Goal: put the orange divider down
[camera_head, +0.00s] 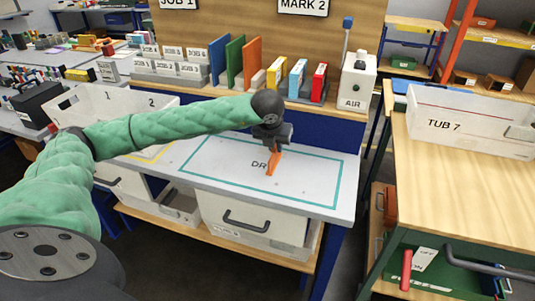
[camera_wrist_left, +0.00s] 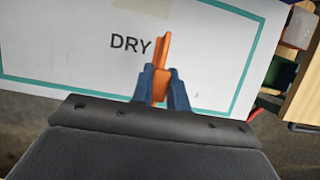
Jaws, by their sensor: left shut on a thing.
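My left gripper (camera_head: 273,146) is shut on the orange divider (camera_head: 273,163), over the teal-outlined area marked DRY (camera_head: 320,188) on the white bench top. In the left wrist view, the orange divider (camera_wrist_left: 161,66) stands between the two blue fingertips (camera_wrist_left: 161,88), just right of the word DRY. The gripper covers part of the divider. I cannot tell whether its lower edge touches the bench. My right gripper is in neither view.
A rack (camera_head: 330,104) behind the area holds upright blue, green, orange and other coloured pieces. A white AIR box (camera_head: 357,82) stands at its right end. A white bin (camera_head: 100,103) is at the left. A wooden bench with TUB 7 (camera_head: 470,122) is at the right. The DRY area around the divider is clear.

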